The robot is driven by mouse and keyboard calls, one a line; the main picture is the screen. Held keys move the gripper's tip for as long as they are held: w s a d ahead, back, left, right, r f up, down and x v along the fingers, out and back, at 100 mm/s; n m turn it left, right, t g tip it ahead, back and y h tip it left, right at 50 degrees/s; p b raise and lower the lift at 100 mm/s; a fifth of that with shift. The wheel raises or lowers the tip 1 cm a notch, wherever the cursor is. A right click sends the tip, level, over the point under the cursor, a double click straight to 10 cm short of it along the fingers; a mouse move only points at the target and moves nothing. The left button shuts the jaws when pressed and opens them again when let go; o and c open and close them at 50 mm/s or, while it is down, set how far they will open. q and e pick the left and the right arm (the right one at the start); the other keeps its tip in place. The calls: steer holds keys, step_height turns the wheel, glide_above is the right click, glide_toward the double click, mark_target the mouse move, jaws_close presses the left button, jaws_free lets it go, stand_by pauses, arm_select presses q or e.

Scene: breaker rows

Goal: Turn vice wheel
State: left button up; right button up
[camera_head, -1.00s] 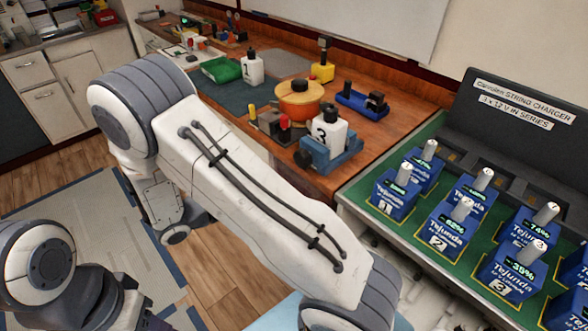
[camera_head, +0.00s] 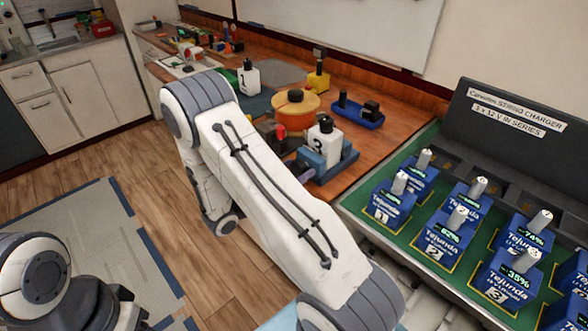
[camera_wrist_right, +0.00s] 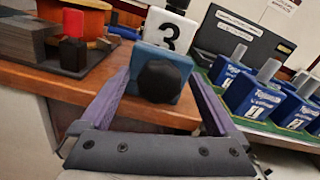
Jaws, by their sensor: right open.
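The blue vice (camera_head: 338,160) stands at the front edge of the wooden bench, with a white block marked 3 (camera_head: 323,142) at its top. In the right wrist view, the vice's dark round wheel (camera_wrist_right: 160,82) faces me on the blue jaw (camera_wrist_right: 184,62). My right gripper (camera_wrist_right: 163,88) is open, its two purple fingers on either side of the wheel. Gaps show between the fingers and the wheel; contact cannot be told. In the head view only a bit of purple finger shows beside the vice, the rest hidden by my forearm. My left gripper is out of view.
An orange round pot (camera_head: 297,106) and a blue tray (camera_head: 358,116) stand behind the vice. A charger board (camera_head: 420,235) with several blue batteries lies to its right. The floor left of the bench is free.

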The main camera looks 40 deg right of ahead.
steer(key=c, duration=1.4)
steer(key=m+b, duration=0.3)
steer(key=m, duration=0.1)
steer(key=shift+s+f, duration=0.1)
steer(key=shift+f, duration=0.05)
steer(key=shift+s+m+b, duration=0.1)
steer(key=shift+m+b, duration=1.2)
steer(key=shift+m, duration=0.5)
